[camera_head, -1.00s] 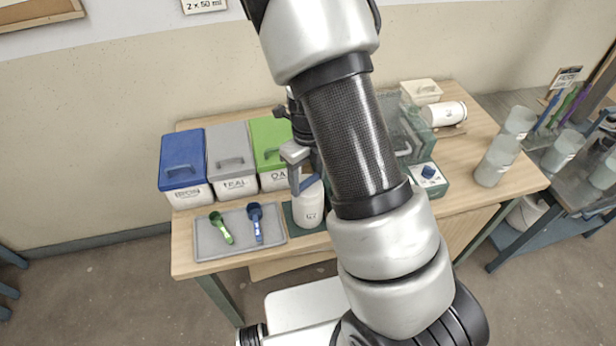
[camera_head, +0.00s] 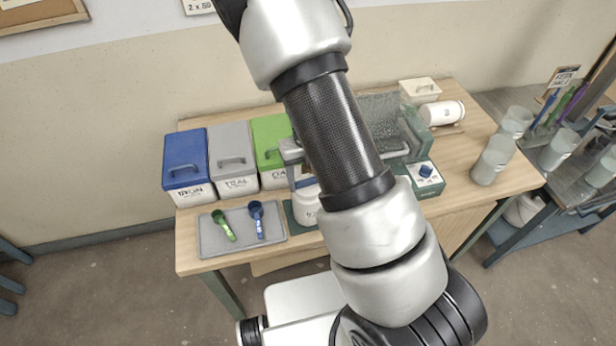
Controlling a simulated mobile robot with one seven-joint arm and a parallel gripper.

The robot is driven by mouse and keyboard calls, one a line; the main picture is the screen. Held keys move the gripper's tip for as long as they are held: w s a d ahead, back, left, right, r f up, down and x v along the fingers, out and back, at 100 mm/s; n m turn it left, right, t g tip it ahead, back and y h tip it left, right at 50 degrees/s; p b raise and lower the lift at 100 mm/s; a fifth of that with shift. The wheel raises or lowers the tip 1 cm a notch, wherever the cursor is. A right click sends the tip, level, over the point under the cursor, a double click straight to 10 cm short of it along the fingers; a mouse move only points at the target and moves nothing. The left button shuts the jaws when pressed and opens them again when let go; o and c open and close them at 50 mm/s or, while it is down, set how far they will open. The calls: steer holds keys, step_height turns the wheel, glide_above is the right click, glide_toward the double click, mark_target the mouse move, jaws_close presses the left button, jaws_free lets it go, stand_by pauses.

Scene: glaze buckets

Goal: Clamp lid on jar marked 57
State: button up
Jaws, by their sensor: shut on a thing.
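A white jar (camera_head: 306,208) stands upright on a dark green mat (camera_head: 290,214), right of the tray. Its dark mark is too small to read and its right side is hidden by my arm. A blue clamp part (camera_head: 304,182) shows at the jar's top. My gripper (camera_head: 292,154) is just above the jar, partly hidden behind my arm. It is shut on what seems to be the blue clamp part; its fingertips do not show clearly. I cannot tell whether the lid sits tight.
Blue (camera_head: 186,160), grey (camera_head: 232,155) and green (camera_head: 270,145) lidded bins stand left. A grey tray (camera_head: 212,246) holds green and blue scoops. A glassy box (camera_head: 385,118), a blue-knobbed device (camera_head: 426,176) and a lying white jar (camera_head: 446,112) are right. Translucent cylinders stand farther right.

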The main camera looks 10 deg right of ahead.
steer(key=shift+o, duration=0.2)
steer(key=shift+s+f+m, duration=0.2)
steer(key=shift+f+m, duration=0.05)
steer(key=shift+m, duration=1.65)
steer(key=c, duration=0.3)
steer(key=o, duration=1.4)
steer(key=shift+w, duration=0.15)
steer(key=shift+r, duration=0.1)
step_height(320, 180, up, 18)
steer(key=shift+f, duration=0.25)
